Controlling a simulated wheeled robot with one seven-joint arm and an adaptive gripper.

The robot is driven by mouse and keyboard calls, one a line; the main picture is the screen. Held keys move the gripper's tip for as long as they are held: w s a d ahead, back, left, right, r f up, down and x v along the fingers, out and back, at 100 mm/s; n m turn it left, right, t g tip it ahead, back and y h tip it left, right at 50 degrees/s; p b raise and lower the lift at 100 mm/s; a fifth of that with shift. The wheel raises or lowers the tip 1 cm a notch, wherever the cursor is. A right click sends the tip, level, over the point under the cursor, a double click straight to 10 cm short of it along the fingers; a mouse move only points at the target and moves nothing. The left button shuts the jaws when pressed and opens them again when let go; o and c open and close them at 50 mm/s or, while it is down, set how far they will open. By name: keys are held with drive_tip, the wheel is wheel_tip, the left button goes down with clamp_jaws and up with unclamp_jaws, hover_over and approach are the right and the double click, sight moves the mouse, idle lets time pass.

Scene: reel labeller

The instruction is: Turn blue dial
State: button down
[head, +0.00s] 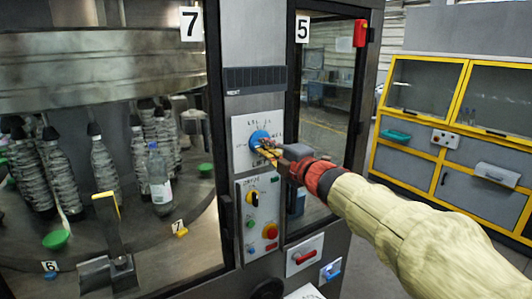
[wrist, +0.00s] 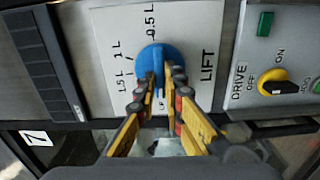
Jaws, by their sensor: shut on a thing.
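The blue dial (head: 259,138) sits on a pale plate on the machine's upright panel, with volume marks around it and the word LIFT beside it. It also shows in the wrist view (wrist: 155,58), where its round face is partly hidden by my fingers. My gripper (head: 265,148) reaches it from the right in the head view. In the wrist view my gripper's yellow fingers (wrist: 161,90) stand on either side of the dial's raised grip and are shut on it.
A red-handled switch (head: 304,254) is lower right. Glass doors flank the panel; bottles (head: 160,178) stand behind the left one.

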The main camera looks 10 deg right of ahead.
idle(0.3)
drive_tip(key=c, duration=1.9)
unclamp_jaws()
drive_tip(key=v, duration=1.2)
